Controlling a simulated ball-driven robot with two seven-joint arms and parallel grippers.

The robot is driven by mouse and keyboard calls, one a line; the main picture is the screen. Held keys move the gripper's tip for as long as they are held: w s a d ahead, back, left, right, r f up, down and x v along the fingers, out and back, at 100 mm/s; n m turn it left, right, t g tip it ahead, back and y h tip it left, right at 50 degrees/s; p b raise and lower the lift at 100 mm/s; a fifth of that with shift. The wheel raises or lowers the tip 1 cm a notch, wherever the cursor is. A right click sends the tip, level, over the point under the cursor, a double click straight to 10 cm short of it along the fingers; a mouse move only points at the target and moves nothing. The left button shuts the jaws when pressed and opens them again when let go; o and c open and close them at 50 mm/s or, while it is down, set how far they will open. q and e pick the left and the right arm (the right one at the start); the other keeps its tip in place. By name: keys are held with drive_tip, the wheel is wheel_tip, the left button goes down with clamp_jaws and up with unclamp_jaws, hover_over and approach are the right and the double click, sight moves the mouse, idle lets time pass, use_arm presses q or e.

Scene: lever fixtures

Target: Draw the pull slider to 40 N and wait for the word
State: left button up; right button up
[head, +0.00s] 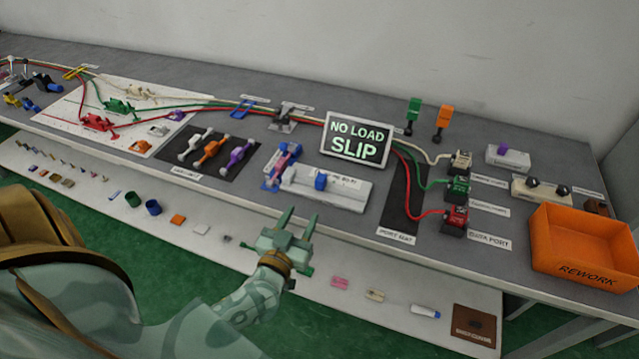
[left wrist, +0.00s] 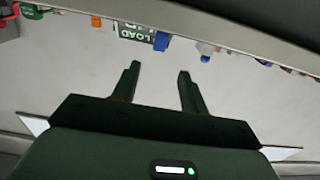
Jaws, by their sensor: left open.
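The pull slider appears to be the white block (head: 345,196) with a blue knob (head: 321,182), near the front edge of the table. Its label is too small to read fully. A display (head: 357,138) behind it reads "NO LOAD SLIP". My left gripper (head: 300,217) is open and empty, in front of and apart from the white block. In the left wrist view the open fingers (left wrist: 160,70) point toward a blue piece (left wrist: 161,42), likely the knob, with the display (left wrist: 134,32) beside it. My right gripper is not in view.
A purple and blue lever fixture (head: 284,163) stands just left of the block. A black mat (head: 399,215) with cables to three ports lies to the right. An orange REWORK bin (head: 584,247) is at the far right. A lower shelf (head: 328,260) holds small parts.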

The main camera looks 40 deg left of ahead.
sight(318, 184)
use_arm(q)
drive_tip(key=b+x, duration=0.2)
drive_tip(key=x, duration=0.9)
drive_tip(key=shift+w, duration=0.35)
drive_tip(key=shift+c, duration=0.3)
